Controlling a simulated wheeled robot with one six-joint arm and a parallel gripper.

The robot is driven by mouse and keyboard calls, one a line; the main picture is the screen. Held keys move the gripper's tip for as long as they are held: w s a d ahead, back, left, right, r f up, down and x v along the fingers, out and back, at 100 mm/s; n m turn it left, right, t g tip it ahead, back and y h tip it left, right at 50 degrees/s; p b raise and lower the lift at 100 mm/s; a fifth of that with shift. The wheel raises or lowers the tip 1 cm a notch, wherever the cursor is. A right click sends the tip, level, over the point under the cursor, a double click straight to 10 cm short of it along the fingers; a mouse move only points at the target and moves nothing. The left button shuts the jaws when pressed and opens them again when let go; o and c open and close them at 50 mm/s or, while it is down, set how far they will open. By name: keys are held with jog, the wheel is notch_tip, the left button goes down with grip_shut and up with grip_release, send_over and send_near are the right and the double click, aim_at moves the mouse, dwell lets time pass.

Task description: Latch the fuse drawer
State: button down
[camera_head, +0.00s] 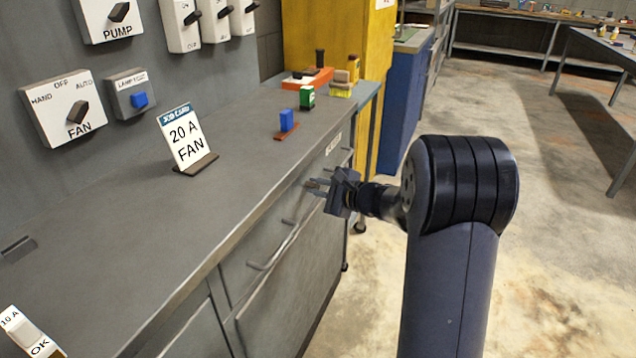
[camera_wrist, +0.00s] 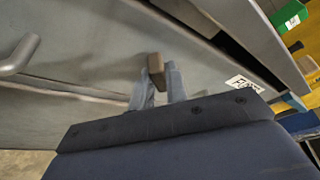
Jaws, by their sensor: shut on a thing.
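The fuse drawer's front (camera_head: 318,170) is in the bench side, below the counter edge. It fills much of the wrist view (camera_wrist: 205,72), with a small white label (camera_wrist: 243,84). A brown latch piece (camera_wrist: 156,70) stands out from this front. My gripper (camera_head: 316,188) is at the drawer front, and in the wrist view its fingers (camera_wrist: 160,84) are closed on the latch piece, hiding its lower part. A dark gap shows above the drawer front in the wrist view; I cannot tell whether the drawer is fully shut.
A job card (camera_head: 185,138) reading "20 A FAN" stands on the counter (camera_head: 110,210). Blue (camera_head: 287,120) and green (camera_head: 307,97) fuses stand farther back. Another bar handle (camera_head: 270,255) juts out nearer me. A yellow cabinet (camera_head: 330,45) stands behind; the floor at right is open.

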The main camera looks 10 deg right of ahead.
jog(key=shift+w+d+r+m+g+y+p, duration=0.1)
jog(key=shift+m+g+y+p, duration=0.15)
jog(key=shift+m+g+p, duration=1.35)
jog(key=shift+a+m+t+y+p, duration=0.25)
jog(key=shift+m+p, duration=0.4)
jog(key=shift+p, duration=2.3)
jog(key=shift+w+d+r+m+g+y+p, duration=0.1)
jog(key=shift+d+m+g+y+p, duration=0.2)
jog(key=shift+m+g+p, duration=1.35)
jog(key=shift+f+n+t+p, duration=0.1)
jog(key=shift+n+t+p, duration=0.3)
jog(key=shift+t+p, duration=0.4)
jog(key=c, duration=1.4)
grip_release()
